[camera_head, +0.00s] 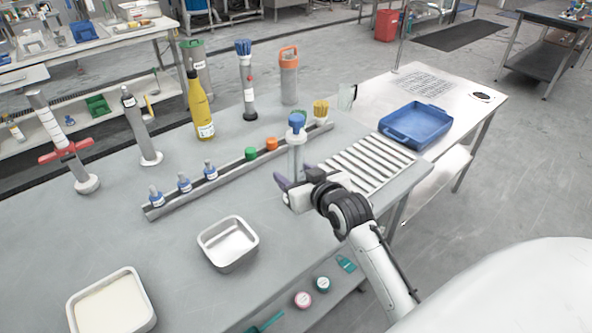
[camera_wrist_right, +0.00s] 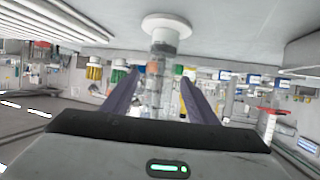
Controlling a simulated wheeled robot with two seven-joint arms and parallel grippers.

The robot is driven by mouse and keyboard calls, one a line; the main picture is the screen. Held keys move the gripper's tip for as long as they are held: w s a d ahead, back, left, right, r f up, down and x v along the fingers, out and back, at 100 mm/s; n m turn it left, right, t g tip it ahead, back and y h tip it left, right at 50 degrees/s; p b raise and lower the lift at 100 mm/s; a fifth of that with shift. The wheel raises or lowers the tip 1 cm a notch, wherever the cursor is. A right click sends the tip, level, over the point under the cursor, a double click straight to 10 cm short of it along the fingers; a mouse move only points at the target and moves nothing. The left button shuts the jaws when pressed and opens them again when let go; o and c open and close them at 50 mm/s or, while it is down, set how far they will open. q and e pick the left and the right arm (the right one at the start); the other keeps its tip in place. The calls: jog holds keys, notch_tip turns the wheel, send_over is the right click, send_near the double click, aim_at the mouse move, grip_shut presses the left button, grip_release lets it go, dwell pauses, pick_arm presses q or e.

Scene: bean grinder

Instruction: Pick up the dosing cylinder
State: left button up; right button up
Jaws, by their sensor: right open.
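The dosing cylinder, which I take to be the clear upright cylinder with a blue top (camera_head: 296,124), stands on the grey table beside the rail. In the wrist view, which is upside down, its clear body (camera_wrist_right: 157,85) and white round base (camera_wrist_right: 166,27) show. My right gripper (camera_head: 294,175) is at the near side of the cylinder, low over the table. In the wrist view, the right gripper's two dark fingers (camera_wrist_right: 158,90) are open, with the cylinder in line between them. I cannot tell whether they reach around it. The left gripper is not in view.
A rail (camera_head: 228,173) with small blue-capped bottles and green and orange caps runs behind the cylinder. A yellow bottle (camera_head: 200,108) and an orange-topped container (camera_head: 289,80) stand farther back. A metal tray (camera_head: 229,262) sits front left. A slatted rack (camera_head: 365,163) and blue tray (camera_head: 416,136) lie right.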

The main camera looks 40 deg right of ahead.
aim_at(290, 169)
jog(key=shift+x, duration=1.8)
jog(key=shift+d+r, duration=0.1)
jog(key=shift+r, duration=0.1)
jog(key=c, duration=1.3)
